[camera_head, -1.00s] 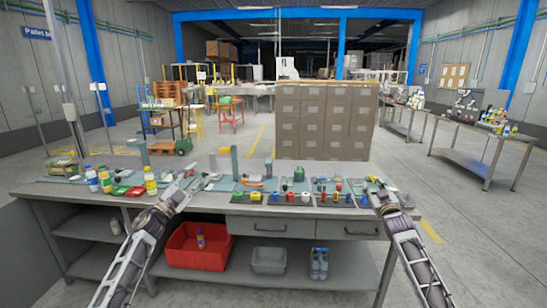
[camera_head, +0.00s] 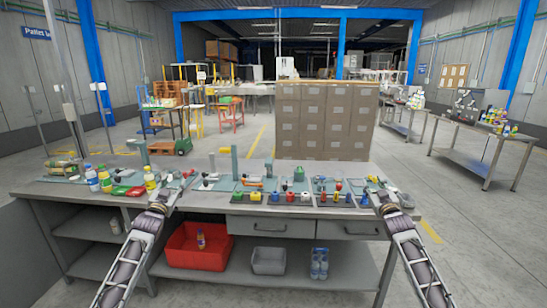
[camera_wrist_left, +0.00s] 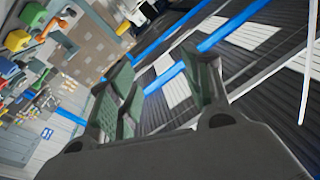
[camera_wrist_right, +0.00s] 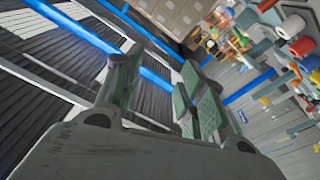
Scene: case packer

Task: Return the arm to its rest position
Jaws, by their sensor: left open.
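My left arm comes in from the left in the head view, and its gripper (camera_head: 177,186) is raised in front of the workbench (camera_head: 215,207), over its front edge in the picture. The left wrist view shows its two green-padded fingers (camera_wrist_left: 165,85) spread apart with nothing between them. My right gripper (camera_head: 378,186) is held up in a similar pose at the bench's right end. Its fingers (camera_wrist_right: 160,82) are also apart and empty in the right wrist view. Both forearms slope up and inward from the bottom of the head view.
Bottles (camera_head: 150,179), a red tray (camera_head: 128,191) and small coloured parts lie along the bench top. A red bin (camera_head: 190,256), a grey bin (camera_head: 268,261) and blue-capped bottles (camera_head: 319,263) sit on the shelf below. Stacked cartons (camera_head: 325,120) stand behind. Open floor lies to the right.

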